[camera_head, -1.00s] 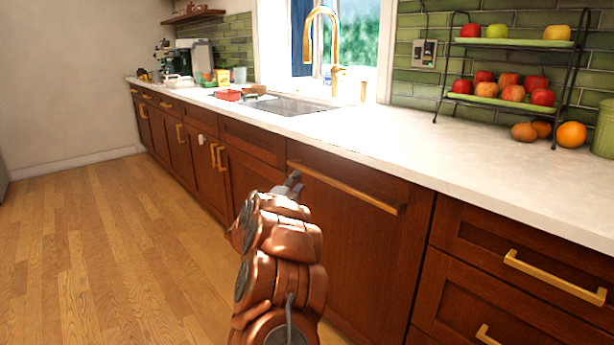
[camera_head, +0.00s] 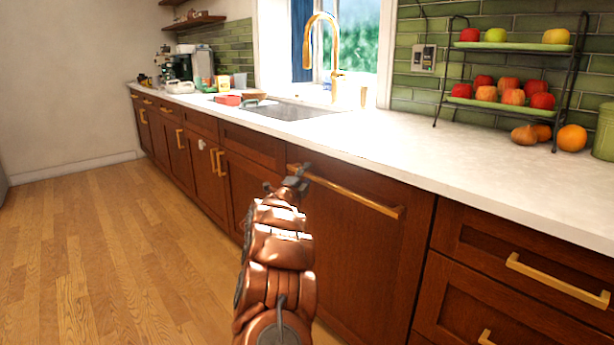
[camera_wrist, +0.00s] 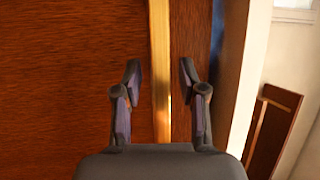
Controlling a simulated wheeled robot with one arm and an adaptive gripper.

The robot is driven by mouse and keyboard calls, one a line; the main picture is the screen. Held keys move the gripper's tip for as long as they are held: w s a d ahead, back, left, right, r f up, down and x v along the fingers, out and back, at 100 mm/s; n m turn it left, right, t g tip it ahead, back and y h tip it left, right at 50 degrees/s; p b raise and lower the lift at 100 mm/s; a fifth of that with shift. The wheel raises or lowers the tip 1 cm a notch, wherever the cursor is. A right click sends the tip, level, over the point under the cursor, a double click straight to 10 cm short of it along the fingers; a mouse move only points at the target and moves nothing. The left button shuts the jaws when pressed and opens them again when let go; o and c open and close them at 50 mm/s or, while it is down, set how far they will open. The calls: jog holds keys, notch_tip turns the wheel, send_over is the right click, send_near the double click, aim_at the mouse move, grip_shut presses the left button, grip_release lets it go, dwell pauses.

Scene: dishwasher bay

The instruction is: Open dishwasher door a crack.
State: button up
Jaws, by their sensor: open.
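The dishwasher door (camera_head: 355,245) is a dark wood panel under the counter in the head view, and it looks closed. Its long gold bar handle (camera_head: 360,199) runs along the top of the panel. My gripper (camera_head: 303,172) is at the left end of this handle. In the wrist view my gripper (camera_wrist: 160,75) is open, with one finger on each side of the gold handle (camera_wrist: 160,60). Gaps show between both fingers and the bar. Whether the fingertips reach past the bar in depth is hard to tell.
The white countertop (camera_head: 400,150) overhangs the door. Drawers with a gold handle (camera_head: 556,279) are to the right. Cabinets (camera_head: 250,165) run to the left. A fruit rack (camera_head: 510,103) stands on the counter. The wooden floor (camera_head: 110,250) at left is clear.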

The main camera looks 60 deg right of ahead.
jog(key=shift+c, duration=0.2)
grip_shut()
jog(key=shift+f, duration=0.1)
dwell(0.4)
